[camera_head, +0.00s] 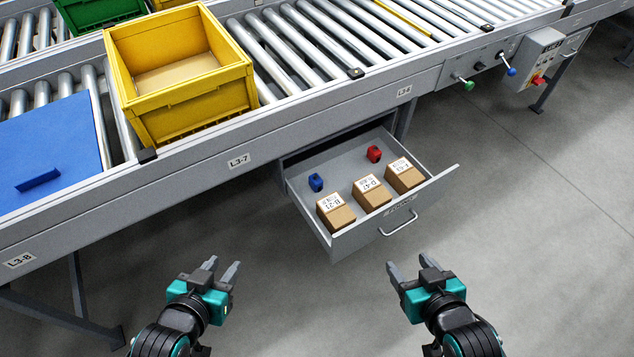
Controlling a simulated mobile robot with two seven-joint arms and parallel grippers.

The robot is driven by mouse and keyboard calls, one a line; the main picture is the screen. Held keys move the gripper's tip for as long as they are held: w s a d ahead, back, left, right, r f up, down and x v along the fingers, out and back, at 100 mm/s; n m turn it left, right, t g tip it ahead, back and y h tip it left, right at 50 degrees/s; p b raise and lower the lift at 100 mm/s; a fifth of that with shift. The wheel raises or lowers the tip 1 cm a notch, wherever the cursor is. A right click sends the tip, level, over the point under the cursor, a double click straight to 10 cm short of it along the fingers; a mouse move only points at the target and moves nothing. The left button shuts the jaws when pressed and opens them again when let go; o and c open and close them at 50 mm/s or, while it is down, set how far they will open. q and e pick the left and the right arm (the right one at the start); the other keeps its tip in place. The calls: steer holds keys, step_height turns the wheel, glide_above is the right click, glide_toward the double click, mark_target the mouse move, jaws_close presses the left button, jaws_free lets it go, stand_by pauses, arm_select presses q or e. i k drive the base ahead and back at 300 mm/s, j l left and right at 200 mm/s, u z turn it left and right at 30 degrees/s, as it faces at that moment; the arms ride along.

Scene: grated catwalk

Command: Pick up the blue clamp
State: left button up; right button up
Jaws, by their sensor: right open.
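My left gripper (221,267) is open and empty, below and to the left of the drawer in the picture. My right gripper (408,264) is open and empty, below the drawer front in the picture. Neither gripper touches the clamp or the drawer.
The drawer also holds a red clamp-like piece (374,154) and three labelled cardboard boxes (371,194). Its handle (398,224) faces the grippers. The roller conveyor (290,112) above carries a yellow crate (197,119) and a blue panel (50,150). The floor at right is clear.

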mark_target(315, 181)
steer(key=l+u, duration=0.25)
steer(key=u, duration=0.25)
steer(key=l+u, duration=0.3)
steer(key=u, duration=0.2)
steer(key=l+u, duration=0.3)
steer(key=u, duration=0.2)
